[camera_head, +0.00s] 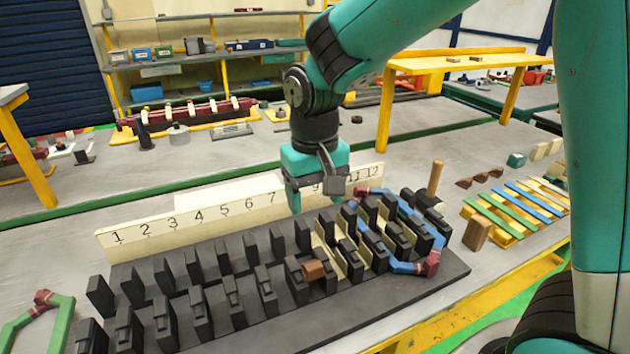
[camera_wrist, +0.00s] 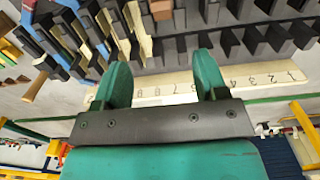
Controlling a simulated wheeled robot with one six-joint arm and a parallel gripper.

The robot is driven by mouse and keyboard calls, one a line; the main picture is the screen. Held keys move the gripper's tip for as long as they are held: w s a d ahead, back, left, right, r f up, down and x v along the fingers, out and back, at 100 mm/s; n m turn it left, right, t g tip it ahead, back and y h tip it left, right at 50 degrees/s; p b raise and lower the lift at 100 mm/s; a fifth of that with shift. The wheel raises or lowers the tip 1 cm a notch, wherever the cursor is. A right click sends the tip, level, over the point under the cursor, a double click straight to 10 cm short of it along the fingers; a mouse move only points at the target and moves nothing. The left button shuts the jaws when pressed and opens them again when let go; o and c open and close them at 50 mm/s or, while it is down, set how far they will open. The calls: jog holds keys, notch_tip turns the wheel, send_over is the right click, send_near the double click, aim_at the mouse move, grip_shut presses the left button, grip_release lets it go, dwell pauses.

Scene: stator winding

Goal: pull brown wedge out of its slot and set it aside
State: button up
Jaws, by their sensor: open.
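The brown wedge (camera_head: 313,270) is a small block in the front row of black teeth on the dark stator base (camera_head: 360,308). It sits between neighbouring teeth, left of the cream-lined slots, and its lower part is hidden. In the wrist view the brown wedge (camera_wrist: 161,9) shows at the top edge, partly cut off. My gripper (camera_head: 316,202) is above the back row of teeth, close to the numbered strip, behind the wedge and apart from it. In the wrist view my gripper (camera_wrist: 164,72) has its two green fingers spread, with nothing held between them.
The numbered white strip (camera_head: 200,217) stands along the back of the stator. A blue and red coil (camera_head: 405,267) lies in the right-hand slots. At the right are a wooden-handled tool (camera_head: 436,178), a wooden block (camera_head: 477,234) and coloured strips (camera_head: 515,204). Grey tabletop is clear behind the strip.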

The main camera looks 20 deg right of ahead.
aim_at(315, 268)
jog(key=shift+f, duration=0.1)
notch_tip(315, 268, down, 17)
jog(key=shift+f+p, duration=0.15)
jog(key=shift+p, duration=0.85)
jog(key=shift+c, duration=0.5)
jog(key=shift+s, duration=0.1)
jog(key=c, duration=0.9)
